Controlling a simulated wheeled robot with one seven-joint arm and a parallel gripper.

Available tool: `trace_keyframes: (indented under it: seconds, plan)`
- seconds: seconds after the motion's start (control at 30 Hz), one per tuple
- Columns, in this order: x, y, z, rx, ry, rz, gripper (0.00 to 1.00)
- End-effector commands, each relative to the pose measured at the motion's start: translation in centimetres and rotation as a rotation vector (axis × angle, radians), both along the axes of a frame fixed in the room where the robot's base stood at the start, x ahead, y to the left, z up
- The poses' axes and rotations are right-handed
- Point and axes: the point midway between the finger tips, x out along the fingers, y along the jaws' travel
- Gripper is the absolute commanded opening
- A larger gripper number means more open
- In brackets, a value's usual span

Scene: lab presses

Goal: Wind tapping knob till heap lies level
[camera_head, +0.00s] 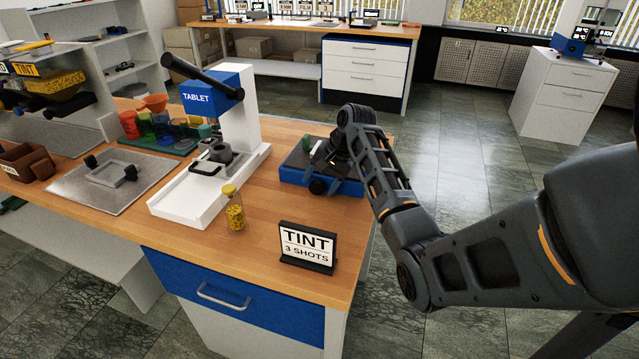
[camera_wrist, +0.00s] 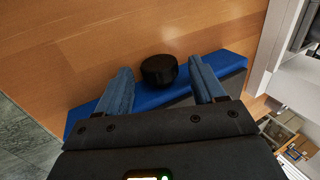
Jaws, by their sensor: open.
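The tapping knob, a short black cylinder (camera_wrist: 159,70), sits at the edge of the blue tapping base (camera_wrist: 232,64). In the head view the knob (camera_head: 318,186) shows at the front of the blue base (camera_head: 290,176), near the bench's right end. My gripper (camera_wrist: 160,82) is open. Its two fingers stand on either side of the knob, with visible gaps, in the wrist view. In the head view my gripper (camera_head: 338,170) reaches over the base and hides much of its top. A small green item (camera_head: 306,144) shows there; the heap cannot be made out.
The white and blue TABLET press (camera_head: 236,120) stands left of the base. A yellow-capped jar (camera_head: 235,215) of yellow grains and a TINT 3 SHOTS sign (camera_head: 307,246) stand in front. Bare wooden bench (camera_head: 270,215) lies between them. A metal plate (camera_head: 75,190) lies further left.

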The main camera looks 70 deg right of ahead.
Motion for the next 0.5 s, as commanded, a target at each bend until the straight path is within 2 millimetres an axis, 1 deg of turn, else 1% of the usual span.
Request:
trace_keyframes:
  seconds: [0.3,0.5]
  plan:
    - [-1.9,-0.2,4.6,-0.003,-0.002,0.001,0.69]
    - [-2.7,-0.2,6.2,-0.001,-0.001,0.001,0.69]
